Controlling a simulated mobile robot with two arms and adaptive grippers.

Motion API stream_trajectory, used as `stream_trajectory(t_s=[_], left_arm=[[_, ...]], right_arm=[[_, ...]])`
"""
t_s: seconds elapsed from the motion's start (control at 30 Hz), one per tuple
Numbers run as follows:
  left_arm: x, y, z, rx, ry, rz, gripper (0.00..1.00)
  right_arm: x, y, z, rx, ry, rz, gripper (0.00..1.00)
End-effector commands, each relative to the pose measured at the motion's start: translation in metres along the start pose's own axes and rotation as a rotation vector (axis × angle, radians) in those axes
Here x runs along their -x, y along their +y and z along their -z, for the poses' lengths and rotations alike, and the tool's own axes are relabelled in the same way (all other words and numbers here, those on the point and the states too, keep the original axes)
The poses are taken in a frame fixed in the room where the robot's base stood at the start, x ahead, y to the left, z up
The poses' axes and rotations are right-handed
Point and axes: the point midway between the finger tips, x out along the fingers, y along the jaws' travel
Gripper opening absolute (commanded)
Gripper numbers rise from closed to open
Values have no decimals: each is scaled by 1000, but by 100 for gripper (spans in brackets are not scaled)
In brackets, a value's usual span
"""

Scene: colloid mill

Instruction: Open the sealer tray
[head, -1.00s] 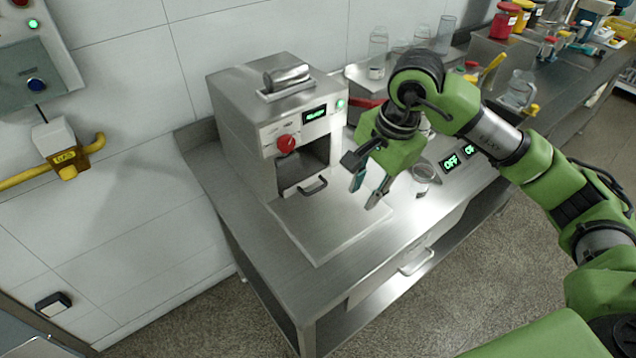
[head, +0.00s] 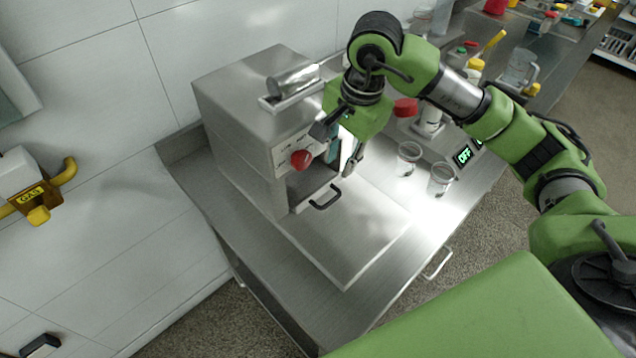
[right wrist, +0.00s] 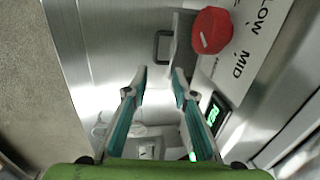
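The sealer (head: 245,130) is a steel box machine with a red knob (head: 302,159) and a dark opening low in its front. The sealer tray's black bar handle (head: 325,197) sits at the mouth of this opening. In the right wrist view the handle (right wrist: 163,47) lies just beyond the fingertips, beside the red knob (right wrist: 212,30). My right gripper (head: 342,165) is open and empty, in front of the sealer, above and slightly right of the handle, apart from it. It covers part of the sealer's front. My left gripper is not in view.
A flat steel plate (head: 345,240) extends in front of the sealer on the steel table. Clear cups (head: 440,180) and a red-topped item (head: 405,107) stand to the right. A yellow gas valve (head: 45,197) is on the wall at left.

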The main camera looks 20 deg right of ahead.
Motion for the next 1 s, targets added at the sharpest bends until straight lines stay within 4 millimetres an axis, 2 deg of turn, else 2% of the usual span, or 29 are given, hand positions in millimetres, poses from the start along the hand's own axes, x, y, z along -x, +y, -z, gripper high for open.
stream_trajectory(t_s=[0.17, 0.43, 0.57, 0.7, 0.83, 1.0], left_arm=[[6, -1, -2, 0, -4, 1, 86], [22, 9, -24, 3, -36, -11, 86], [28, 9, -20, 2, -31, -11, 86], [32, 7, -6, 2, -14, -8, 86], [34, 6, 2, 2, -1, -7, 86], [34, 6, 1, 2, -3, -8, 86]], right_arm=[[-18, 1, 0, 0, -2, -6, 25], [-75, 2, -1, -2, -3, -8, 25], [-100, 1, -1, -2, -2, -6, 25], [-121, 1, -1, 0, -2, -5, 25], [-132, 1, 0, 0, -1, -3, 25], [-137, 1, 0, 1, 0, -1, 25]])
